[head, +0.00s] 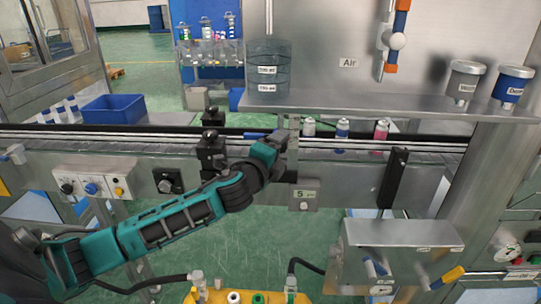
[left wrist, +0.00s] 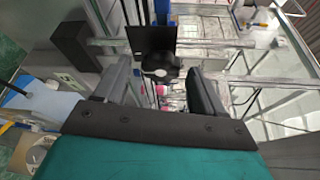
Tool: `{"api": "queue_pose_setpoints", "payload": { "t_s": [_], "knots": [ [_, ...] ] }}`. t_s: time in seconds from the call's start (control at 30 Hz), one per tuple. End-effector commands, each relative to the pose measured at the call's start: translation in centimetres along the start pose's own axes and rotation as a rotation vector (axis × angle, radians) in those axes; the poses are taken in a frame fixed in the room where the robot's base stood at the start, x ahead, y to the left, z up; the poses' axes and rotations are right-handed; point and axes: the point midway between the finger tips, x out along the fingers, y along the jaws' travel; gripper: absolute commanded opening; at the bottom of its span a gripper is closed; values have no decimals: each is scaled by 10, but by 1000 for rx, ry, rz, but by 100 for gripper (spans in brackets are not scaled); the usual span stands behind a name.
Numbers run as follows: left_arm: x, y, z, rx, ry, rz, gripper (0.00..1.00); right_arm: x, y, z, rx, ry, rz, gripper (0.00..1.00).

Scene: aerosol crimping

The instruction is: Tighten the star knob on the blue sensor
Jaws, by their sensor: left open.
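My left gripper (head: 281,140) is at the conveyor's front rail in the head view, its fingers small and partly hidden. In the left wrist view its two fingers are apart. A dark, rounded knob (left wrist: 160,65) shows between and beyond the fingertips, in front of a black plate (left wrist: 150,40). I cannot tell whether the fingers touch it. A small blue piece (head: 255,136) shows just left of the gripper in the head view, and a blue upright strip (left wrist: 162,12) shows above the plate in the left wrist view; I cannot tell which is the sensor. My right gripper is not in view.
The conveyor (head: 400,146) runs across, with several cans behind its rail. Black clamp blocks (head: 211,150) stand left of my gripper. A black upright plate (head: 393,178) is at right. A steel shelf (head: 380,103) overhangs the belt. A blue bin (head: 113,109) stands left.

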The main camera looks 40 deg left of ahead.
Motion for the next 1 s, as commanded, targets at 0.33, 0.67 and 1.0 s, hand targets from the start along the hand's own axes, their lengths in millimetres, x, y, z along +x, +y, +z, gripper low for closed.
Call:
{"api": "queue_pose_setpoints", "payload": {
  "t_s": [0.33,0.67,1.0],
  "knots": [
    [-48,2,0,3,2,2,70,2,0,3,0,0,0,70],
    [-101,2,0,2,2,3,70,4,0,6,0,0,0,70],
    [-126,0,0,1,0,1,70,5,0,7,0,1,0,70]
  ]
}}
